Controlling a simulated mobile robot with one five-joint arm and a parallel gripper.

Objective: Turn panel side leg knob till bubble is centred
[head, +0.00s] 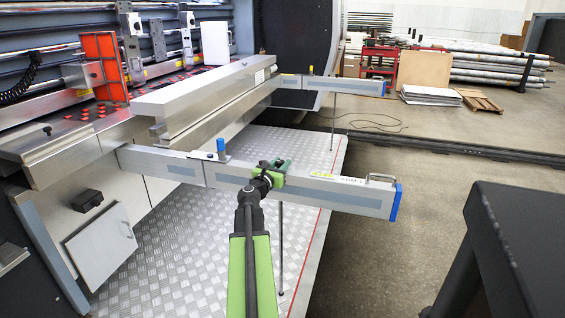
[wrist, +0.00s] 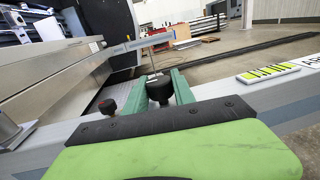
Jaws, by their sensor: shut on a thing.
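The near side arm (head: 235,177) is a long grey beam with a blue end cap. My gripper (head: 273,170) is over the middle of this beam. In the wrist view its green fingers (wrist: 164,88) are closed on both sides of a black round knob (wrist: 159,88). The knob is mostly hidden in the head view. A thin dark leg (head: 281,250) runs from the beam down to the tread plate. A white label with a yellow-green vial (wrist: 265,73) lies on the beam, right of my gripper; it also shows in the head view (head: 322,175). The bubble is too small to make out.
A blue-topped fitting (head: 221,148) is on the beam. A second arm (head: 330,84) with a leg is farther back. A dark frame (head: 505,235) stands at right. Floor between is clear.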

